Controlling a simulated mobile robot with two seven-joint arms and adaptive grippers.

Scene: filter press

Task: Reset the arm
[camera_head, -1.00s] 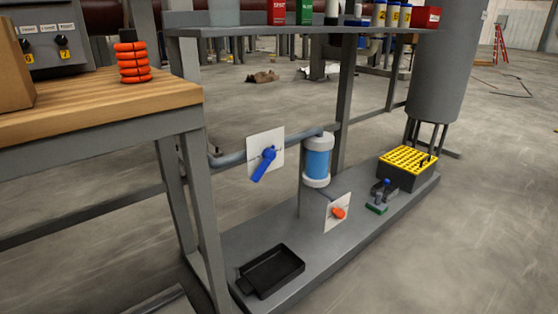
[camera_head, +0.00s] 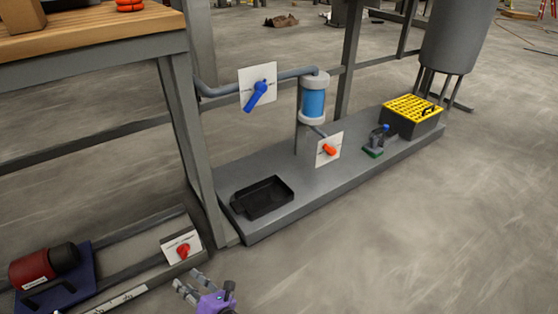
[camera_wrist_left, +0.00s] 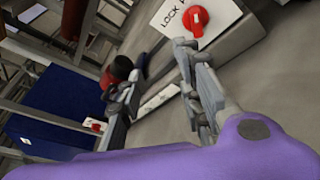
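My left gripper (camera_head: 189,280) is at the bottom of the head view, in front of the low frame, with purple housing and grey fingers. In the left wrist view its fingers (camera_wrist_left: 160,85) are spread apart with nothing between them. A red rotary knob (camera_head: 183,250) on a white plate sits just beyond the fingertips, apart from them in the head view. The knob (camera_wrist_left: 196,20) also shows at the top of the left wrist view, beside a label that partly reads "LOCK". My right gripper is in neither view.
A red motor (camera_head: 34,270) is on a blue mount at lower left. A black tray (camera_head: 262,197), orange-handled valve (camera_head: 329,149) and yellow-topped box (camera_head: 412,110) are on the grey platform. A blue-handled valve (camera_head: 256,95) is above. Open floor lies to the right.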

